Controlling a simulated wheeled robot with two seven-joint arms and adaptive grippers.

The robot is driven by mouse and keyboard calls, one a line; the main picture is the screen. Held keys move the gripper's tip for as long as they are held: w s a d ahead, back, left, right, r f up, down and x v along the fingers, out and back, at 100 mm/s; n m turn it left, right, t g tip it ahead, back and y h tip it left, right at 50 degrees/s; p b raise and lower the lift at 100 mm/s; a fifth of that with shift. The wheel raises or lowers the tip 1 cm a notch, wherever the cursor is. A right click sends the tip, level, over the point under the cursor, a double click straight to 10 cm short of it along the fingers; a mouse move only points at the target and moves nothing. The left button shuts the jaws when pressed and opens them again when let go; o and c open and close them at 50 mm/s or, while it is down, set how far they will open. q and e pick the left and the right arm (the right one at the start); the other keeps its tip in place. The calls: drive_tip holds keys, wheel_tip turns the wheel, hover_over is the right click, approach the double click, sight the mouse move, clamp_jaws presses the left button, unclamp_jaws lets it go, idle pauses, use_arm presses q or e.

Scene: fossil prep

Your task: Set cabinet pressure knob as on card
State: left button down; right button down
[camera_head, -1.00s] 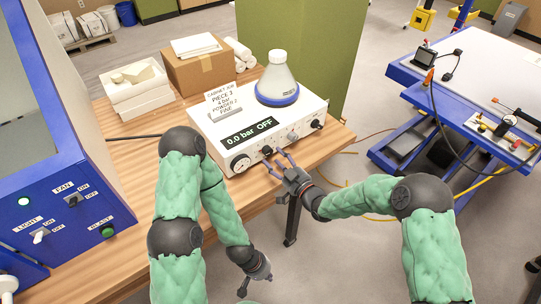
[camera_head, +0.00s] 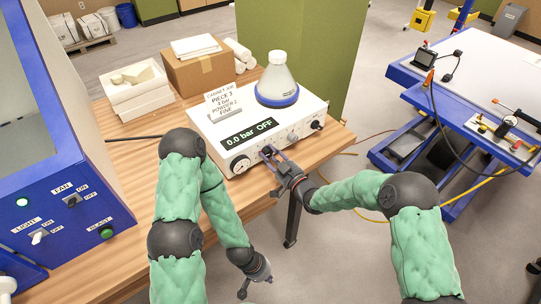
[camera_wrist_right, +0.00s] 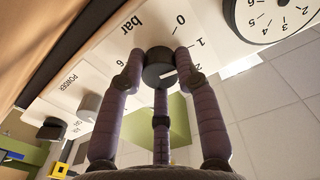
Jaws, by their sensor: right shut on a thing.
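The white control unit (camera_head: 300,138) stands on the wooden bench, and its display (camera_head: 250,133) reads "0.0 bar OFF". A card (camera_head: 231,102) on top reads "CABINET AIR, PIECE 3, 4 bar, POWDER 2, FINE". My right gripper (camera_head: 272,154) is at the unit's front face. In the right wrist view its fingers are closed around the black bar knob (camera_wrist_right: 159,70).
A round gauge (camera_wrist_right: 270,18) sits beside the bar knob, and the powder knob (camera_wrist_right: 88,106) is on its other side. The blue cabinet (camera_head: 70,150) with fan and light switches is at left. A cardboard box (camera_head: 200,70) stands behind.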

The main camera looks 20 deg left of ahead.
drive_tip(key=shift+f+m, duration=0.15)
drive_tip(key=shift+m, duration=0.15)
drive_tip(key=shift+m+b, duration=0.45)
drive_tip(key=shift+m, duration=0.55)
drive_tip(key=m, duration=0.2)
drive_tip(key=shift+s+f+m, duration=0.1)
drive_tip(key=shift+m, duration=0.2)
drive_tip(key=m, duration=0.5)
drive_tip(key=shift+b, duration=0.35)
drive_tip(key=m, duration=0.6)
drive_tip(key=shift+s+m+p, duration=0.1)
drive_tip(key=shift+m+p, duration=0.3)
drive_tip(key=m+p, duration=0.1)
drive_tip(key=m, duration=0.5)
drive_tip(key=shift+m, duration=0.3)
